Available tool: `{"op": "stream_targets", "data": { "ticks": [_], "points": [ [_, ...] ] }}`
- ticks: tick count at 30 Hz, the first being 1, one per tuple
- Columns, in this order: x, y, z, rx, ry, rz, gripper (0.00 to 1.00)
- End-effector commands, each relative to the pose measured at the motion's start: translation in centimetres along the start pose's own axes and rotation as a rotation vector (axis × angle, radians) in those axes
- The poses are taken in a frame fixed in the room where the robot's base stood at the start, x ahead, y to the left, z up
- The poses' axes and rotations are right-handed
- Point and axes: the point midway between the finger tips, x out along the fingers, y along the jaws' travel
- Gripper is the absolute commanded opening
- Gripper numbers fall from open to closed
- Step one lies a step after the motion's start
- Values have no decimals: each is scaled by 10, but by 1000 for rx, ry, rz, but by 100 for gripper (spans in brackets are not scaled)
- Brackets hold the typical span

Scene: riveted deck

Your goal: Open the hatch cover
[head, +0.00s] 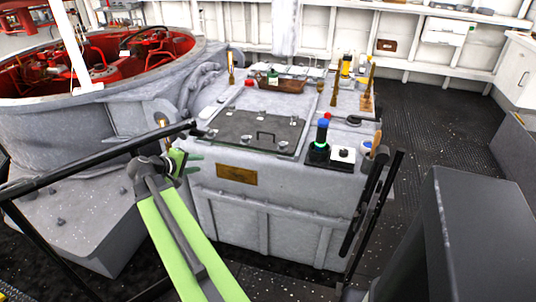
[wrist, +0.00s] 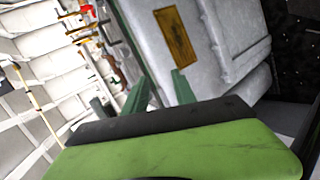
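The hatch cover (head: 240,130) is a dark grey, flat panel set in the top of a pale metal cabinet, towards its left side. It lies flat and looks closed. My gripper (head: 194,163) is in front of the cabinet's front left edge, left of the brass plate and apart from the handle. In the wrist view its two green fingers (wrist: 160,84) stand apart with nothing between them. I cannot clearly make out the handle in that view.
The cabinet (head: 290,215) carries a brass plate (head: 237,174) on its front. Black rails flank the cabinet. A round red-lined well (head: 130,60) is at left.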

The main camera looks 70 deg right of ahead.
Motion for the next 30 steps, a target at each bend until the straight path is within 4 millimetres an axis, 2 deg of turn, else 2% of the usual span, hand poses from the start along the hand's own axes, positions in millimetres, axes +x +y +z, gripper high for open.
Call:
{"op": "stream_targets", "data": {
  "ticks": [1, 3, 4, 6, 9, 14, 17, 30],
  "points": [
    [51, 12, 22, -12, -40, 102, 32],
    [86, 48, 45, -46, -80, 221, 32],
    [95, 60, 53, -60, -95, 261, 32],
    [110, 82, 68, -88, -122, 327, 32],
    [118, 98, 76, -111, -138, 371, 32],
    [120, 104, 77, -114, -141, 377, 32],
    [133, 108, 79, -113, -143, 376, 32],
    [234, 147, 90, -111, -143, 375, 32]
  ]
}}
